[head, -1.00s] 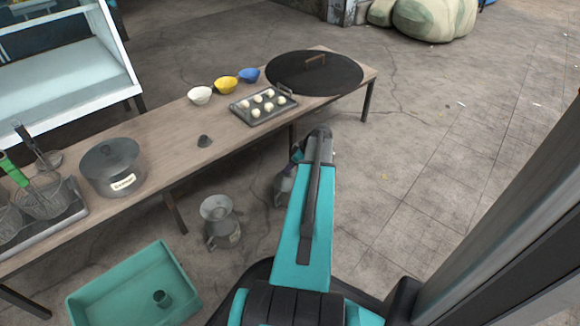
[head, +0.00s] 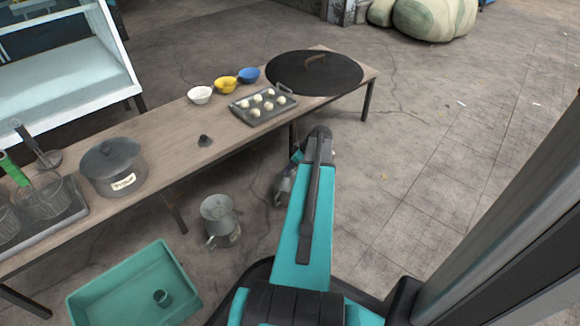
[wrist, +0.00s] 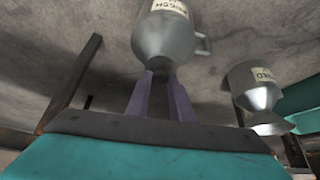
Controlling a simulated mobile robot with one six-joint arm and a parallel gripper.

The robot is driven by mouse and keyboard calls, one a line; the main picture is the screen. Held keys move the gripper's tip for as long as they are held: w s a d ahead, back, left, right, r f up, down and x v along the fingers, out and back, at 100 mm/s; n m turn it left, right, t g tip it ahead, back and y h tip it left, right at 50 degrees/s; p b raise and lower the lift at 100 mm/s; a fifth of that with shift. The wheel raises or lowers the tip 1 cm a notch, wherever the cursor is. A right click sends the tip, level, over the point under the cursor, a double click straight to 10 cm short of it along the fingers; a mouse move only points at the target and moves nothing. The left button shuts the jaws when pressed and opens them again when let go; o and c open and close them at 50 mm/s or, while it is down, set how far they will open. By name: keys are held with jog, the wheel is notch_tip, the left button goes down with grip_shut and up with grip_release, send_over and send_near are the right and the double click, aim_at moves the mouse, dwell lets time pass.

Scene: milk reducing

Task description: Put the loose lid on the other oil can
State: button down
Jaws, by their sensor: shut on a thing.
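One grey oil can (head: 218,222) stands on the floor in front of the table, its flared top open. It also shows at the right of the wrist view (wrist: 255,88). A second grey oil can (head: 284,188) is beside my arm, partly hidden by it. In the wrist view this labelled can (wrist: 168,38) is straight ahead, its narrow end between my fingers. My gripper (wrist: 160,82) is shut there; whether on its neck or a lid cannot be told. A small dark cone-shaped piece with a knob, like a lid (head: 205,141), sits on the table.
The long wooden table (head: 235,140) holds a pot (head: 112,168), bowls, a dough tray (head: 262,106) and a round dark griddle (head: 315,74). A green bin (head: 88,296) with a small cup inside stands at front left. The floor to the right is open.

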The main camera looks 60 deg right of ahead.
dwell(0.4)
jog(key=c, duration=1)
grip_release()
jog(key=shift+r, duration=0.1)
jog(key=shift+r+p, duration=2.1)
jog(key=shift+r, duration=1.35)
grip_shut()
jog(key=shift+f+b, duration=1.3)
jog(key=shift+f, duration=1.4)
